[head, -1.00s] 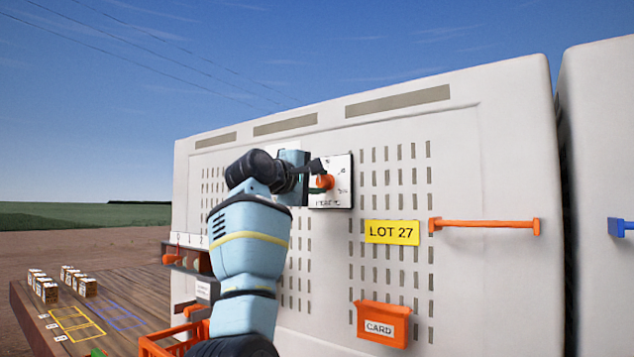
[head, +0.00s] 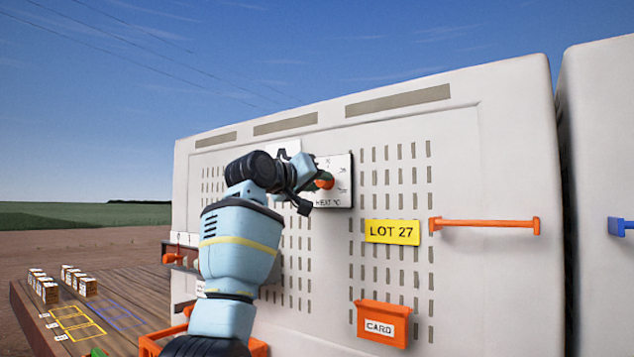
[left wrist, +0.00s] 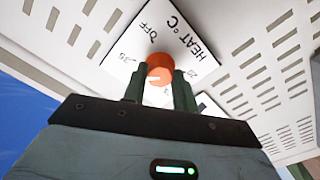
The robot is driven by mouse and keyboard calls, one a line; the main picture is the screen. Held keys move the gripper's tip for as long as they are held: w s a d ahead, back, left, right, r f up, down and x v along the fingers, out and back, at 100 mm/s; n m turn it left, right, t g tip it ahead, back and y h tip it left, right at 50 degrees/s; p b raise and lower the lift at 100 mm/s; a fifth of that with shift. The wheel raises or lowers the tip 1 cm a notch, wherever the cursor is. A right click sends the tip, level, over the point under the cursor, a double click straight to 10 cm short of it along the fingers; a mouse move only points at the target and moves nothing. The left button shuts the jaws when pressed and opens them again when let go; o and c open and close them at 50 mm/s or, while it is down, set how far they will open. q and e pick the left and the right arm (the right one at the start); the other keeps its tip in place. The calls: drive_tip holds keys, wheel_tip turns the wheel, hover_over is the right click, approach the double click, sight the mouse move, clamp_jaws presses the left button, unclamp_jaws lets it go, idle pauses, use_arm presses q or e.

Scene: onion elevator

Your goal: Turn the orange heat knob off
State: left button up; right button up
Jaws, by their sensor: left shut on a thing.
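The orange heat knob (head: 325,181) sits on a white dial plate (head: 343,166) on the side of the pale cabinet. In the left wrist view the orange knob (left wrist: 160,66) is between the two dark fingers of my left gripper (left wrist: 160,86), which is shut on it. The plate there reads "HEAT °C", with "OFF" and several numbers around the knob. The plate appears turned over in that view. In the head view my left gripper (head: 313,184) reaches the knob from the left and hides part of the plate. I cannot tell which mark the knob points at. My right gripper is out of view.
A yellow "LOT 27" sign (head: 392,231), an orange card holder (head: 382,323) and an orange bar handle (head: 484,224) are on the cabinet to the right. A wooden table (head: 128,284) with small crates stands at left. An orange crate (head: 150,347) is below my arm.

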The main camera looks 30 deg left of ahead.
use_arm(q)
drive_tip(key=m, duration=1.1)
drive_tip(key=shift+a, duration=0.1)
drive_tip(key=shift+m, duration=2.1)
drive_tip(key=o, duration=1)
drive_tip(key=shift+s+a, duration=0.15)
drive_tip(key=shift+s, duration=1.8)
drive_tip(key=shift+s+a, duration=0.15)
drive_tip(key=shift+s, duration=1.8)
